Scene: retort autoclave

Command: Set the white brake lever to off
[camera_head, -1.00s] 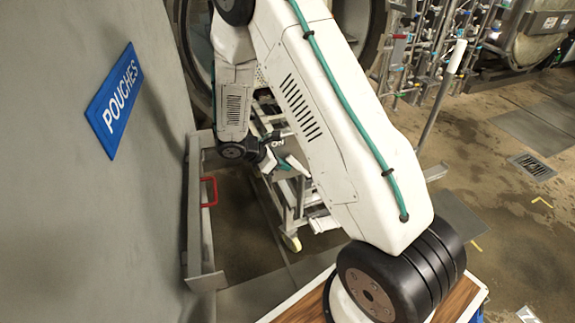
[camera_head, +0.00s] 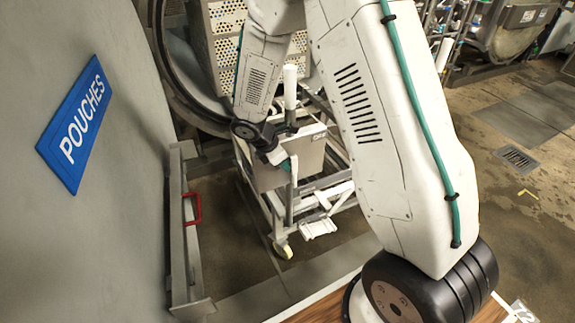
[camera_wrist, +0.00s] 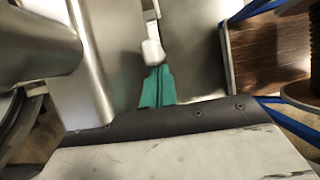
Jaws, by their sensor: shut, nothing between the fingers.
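The white brake lever (camera_wrist: 152,50) shows in the wrist view as a narrow white arm with a thicker rounded end, in front of a grey metal plate. My gripper (camera_wrist: 158,72) has its teal fingers closed together with nothing between them. The fingertips are right at the lever's rounded end; I cannot tell whether they touch. In the head view my gripper (camera_head: 283,163) is at the trolley's front, by a grey plate (camera_head: 308,150) with small lettering that is partly hidden. I cannot make out the lever clearly there.
The trolley (camera_head: 335,195) stands before the round autoclave opening (camera_head: 175,75), with a perforated crate (camera_head: 225,18) behind. A white-topped post (camera_head: 290,85) rises close to my wrist. A grey wall with a blue POUCHES sign (camera_head: 78,125) and a red handle (camera_head: 194,208) are on the left.

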